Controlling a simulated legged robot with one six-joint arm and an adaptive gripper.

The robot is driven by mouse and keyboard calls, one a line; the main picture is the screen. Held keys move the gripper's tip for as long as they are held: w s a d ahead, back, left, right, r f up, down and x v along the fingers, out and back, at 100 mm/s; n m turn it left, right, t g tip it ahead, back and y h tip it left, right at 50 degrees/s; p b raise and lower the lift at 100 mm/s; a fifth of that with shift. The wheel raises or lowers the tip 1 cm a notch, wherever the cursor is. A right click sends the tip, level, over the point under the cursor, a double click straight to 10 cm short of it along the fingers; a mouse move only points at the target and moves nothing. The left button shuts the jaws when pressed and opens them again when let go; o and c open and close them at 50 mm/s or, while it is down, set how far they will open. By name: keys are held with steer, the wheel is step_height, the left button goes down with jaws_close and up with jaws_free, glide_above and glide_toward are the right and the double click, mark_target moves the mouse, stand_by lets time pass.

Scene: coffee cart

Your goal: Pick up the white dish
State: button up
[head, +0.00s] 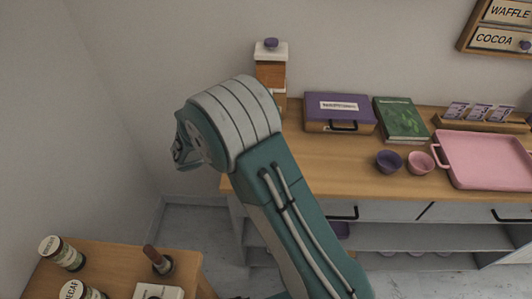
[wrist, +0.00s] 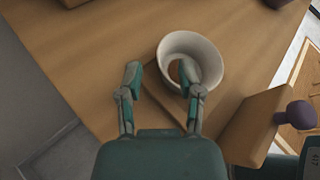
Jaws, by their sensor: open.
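The white dish (wrist: 208,52) is a round, deep bowl shape in the wrist view, on a wooden surface just ahead of my gripper. My gripper (wrist: 160,76) is open and empty. Its right fingertip overlaps the dish's near side and opening in the picture; its left fingertip is to the left of the dish. I cannot tell whether the right finger touches the dish. In the head view my arm shows with its gripper (head: 181,152) mostly hidden behind the wrist. I cannot make out the white dish in the head view.
A wooden piece with a purple knob (wrist: 300,113) stands close on the right in the wrist view. In the head view the counter holds a purple case (head: 340,113), a green book (head: 400,118), two small bowls and a pink tray (head: 485,160). Jars (head: 62,253) stand lower left.

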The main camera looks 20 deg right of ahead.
steer(key=x, duration=0.3)
steer(key=shift+w+d+f, duration=0.15)
steer(key=shift+d+f, duration=0.05)
jaws_close()
steer(key=shift+r, duration=0.15)
steer(key=shift+r, duration=0.25)
step_height(320, 180, up, 2)
steer(key=shift+r, duration=0.1)
steer(key=s+r, duration=0.3)
steer(key=s, duration=0.1)
steer(key=s+r, duration=0.3)
steer(key=s, duration=0.2)
steer(key=s+r, duration=0.4)
steer(key=shift+s+a, duration=0.2)
steer(key=shift+a, duration=0.2)
steer(key=shift+s, duration=0.35)
